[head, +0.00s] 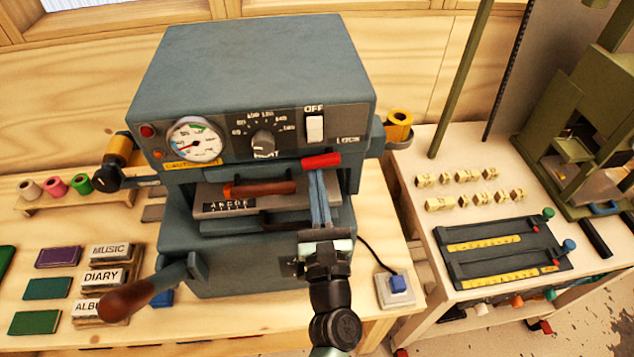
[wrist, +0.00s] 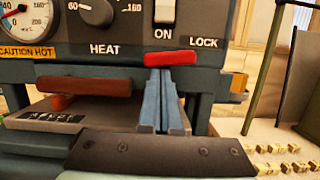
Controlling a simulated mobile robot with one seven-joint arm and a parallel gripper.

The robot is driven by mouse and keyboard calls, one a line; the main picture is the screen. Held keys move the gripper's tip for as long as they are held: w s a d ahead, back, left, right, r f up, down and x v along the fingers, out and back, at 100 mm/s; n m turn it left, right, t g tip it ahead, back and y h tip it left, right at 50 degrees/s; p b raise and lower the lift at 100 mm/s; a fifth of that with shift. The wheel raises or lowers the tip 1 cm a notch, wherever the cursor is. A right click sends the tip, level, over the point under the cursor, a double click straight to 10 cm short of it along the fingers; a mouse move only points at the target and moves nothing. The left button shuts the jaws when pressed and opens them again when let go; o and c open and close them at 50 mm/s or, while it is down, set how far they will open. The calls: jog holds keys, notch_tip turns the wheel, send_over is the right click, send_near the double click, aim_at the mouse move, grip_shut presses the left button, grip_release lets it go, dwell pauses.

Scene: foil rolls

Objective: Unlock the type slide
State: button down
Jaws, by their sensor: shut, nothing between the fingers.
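The grey press (head: 250,75) stands on the wooden bench. Its red lock lever (head: 321,160) sits at the front right, below the LOCK label; the wrist view also shows the lever (wrist: 170,58). The type slide (head: 275,203), a grey tray with dark letter type at its left, is in the press opening. A brown wooden handle (head: 262,188) lies across it. My gripper (head: 316,176) has its blue fingers closed together and empty. In the wrist view the fingertips (wrist: 158,72) are right at the lever's underside; I cannot tell whether they touch.
A gauge (head: 195,139), heat knob (head: 263,143) and white switch (head: 315,128) are on the panel above. A brown-handled crank (head: 130,298) sticks out at lower left. A blue button box (head: 396,289) is right of my arm. A side table holds brass pieces (head: 440,203).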

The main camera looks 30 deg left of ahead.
jog(key=shift+f+b, duration=0.65)
jog(key=f+b, duration=0.3)
jog(key=shift+w+d+f+b, duration=0.2)
jog(key=shift+d+f+b, duration=0.05)
jog(key=shift+f+b, duration=0.1)
jog(key=r+b+v, duration=0.1)
jog(key=v, duration=0.8)
jog(key=shift+s+d, duration=0.4)
jog(key=shift+f, duration=0.1)
